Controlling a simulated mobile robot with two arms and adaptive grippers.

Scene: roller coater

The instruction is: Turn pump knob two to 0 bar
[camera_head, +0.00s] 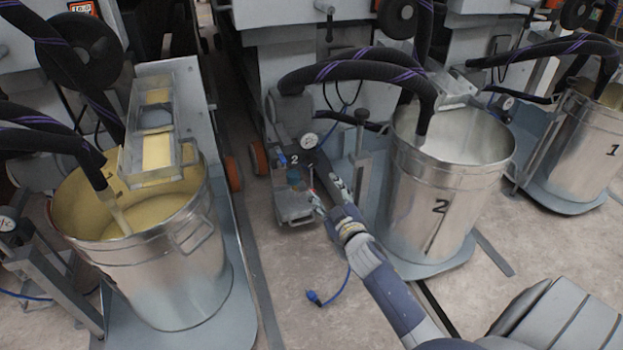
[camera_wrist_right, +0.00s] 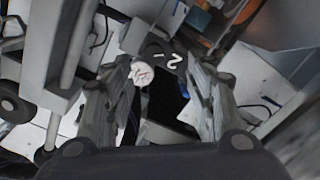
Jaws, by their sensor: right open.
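Pump two (camera_head: 292,130) is a dark grey unit marked with a white 2, on the floor in the middle of the head view. A round white gauge (camera_head: 309,141) sits on it. A small blue-green knob-like part (camera_head: 294,178) is below the mark. My right gripper (camera_head: 322,190) is open at the pump's front, just right of this part; contact cannot be told. In the right wrist view, its fingers (camera_wrist_right: 165,85) are spread, with the gauge (camera_wrist_right: 141,74) and the 2 mark beyond them. The knob is not clear there. My left gripper is not in view.
A metal bucket marked 2 (camera_head: 437,206) stands close right of my right gripper. A bucket with yellow liquid (camera_head: 180,270) stands at the left, another bucket (camera_head: 580,145) at the far right. Thick dark hoses (camera_head: 350,62) arch above. A blue plug (camera_head: 315,298) lies on the floor.

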